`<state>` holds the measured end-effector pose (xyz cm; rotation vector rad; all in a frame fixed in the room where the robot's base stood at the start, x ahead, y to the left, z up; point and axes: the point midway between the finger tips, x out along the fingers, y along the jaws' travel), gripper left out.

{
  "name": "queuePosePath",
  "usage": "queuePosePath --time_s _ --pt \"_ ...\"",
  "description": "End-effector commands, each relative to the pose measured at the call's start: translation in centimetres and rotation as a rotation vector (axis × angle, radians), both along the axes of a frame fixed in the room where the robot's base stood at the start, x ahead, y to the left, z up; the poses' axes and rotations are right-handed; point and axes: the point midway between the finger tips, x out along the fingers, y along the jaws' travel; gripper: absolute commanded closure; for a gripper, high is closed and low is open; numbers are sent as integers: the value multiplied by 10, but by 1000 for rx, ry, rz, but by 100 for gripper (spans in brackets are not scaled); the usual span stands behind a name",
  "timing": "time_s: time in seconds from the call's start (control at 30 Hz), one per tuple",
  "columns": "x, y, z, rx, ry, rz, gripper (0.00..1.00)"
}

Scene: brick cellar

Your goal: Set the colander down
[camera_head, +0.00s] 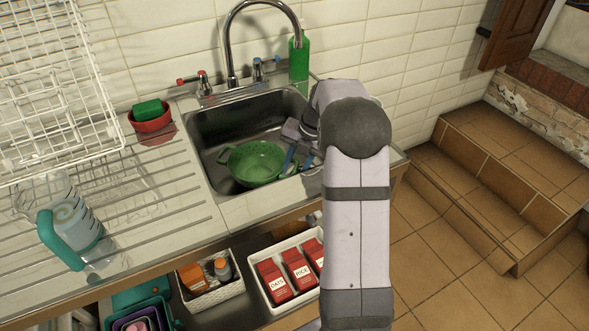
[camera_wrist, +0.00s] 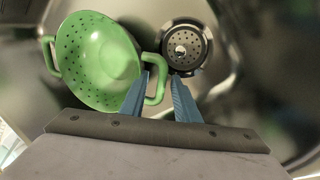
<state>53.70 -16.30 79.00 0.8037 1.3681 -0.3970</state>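The green colander (camera_head: 249,165) is in the sink basin (camera_head: 208,148), open side up, and seems to rest on its floor. In the wrist view the colander (camera_wrist: 92,62) is at the left, with one loop handle toward my gripper (camera_wrist: 160,76). The gripper's two blue fingers are apart, one on each side of the handle's outer bar. A gap shows between the bar and the right finger. In the head view my gripper (camera_head: 297,161) is at the colander's right side, partly hidden by my arm.
The drain (camera_wrist: 186,48) is right of the colander. A tap (camera_head: 231,60) arches over the sink's back, near a green bottle (camera_head: 299,60). A red bowl with a sponge (camera_head: 150,118), a jug (camera_head: 75,225) and a wire rack (camera_head: 60,100) are on the left.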

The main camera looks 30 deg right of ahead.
Motion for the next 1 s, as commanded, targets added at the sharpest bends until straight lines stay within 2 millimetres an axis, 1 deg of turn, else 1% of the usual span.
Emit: queuePosePath --time_s 0.17,0.4,0.6,0.7,0.8,1.0 --pt "-4 -5 23 -2 -5 -3 71" --pt "-11 -14 64 -3 -5 -2 71" --pt "-18 -20 93 -2 -3 -1 71" --pt "-20 -21 102 -1 -3 -1 71" --pt "-21 -22 107 -1 -1 -1 71" --pt "-22 -22 109 0 0 -1 71"
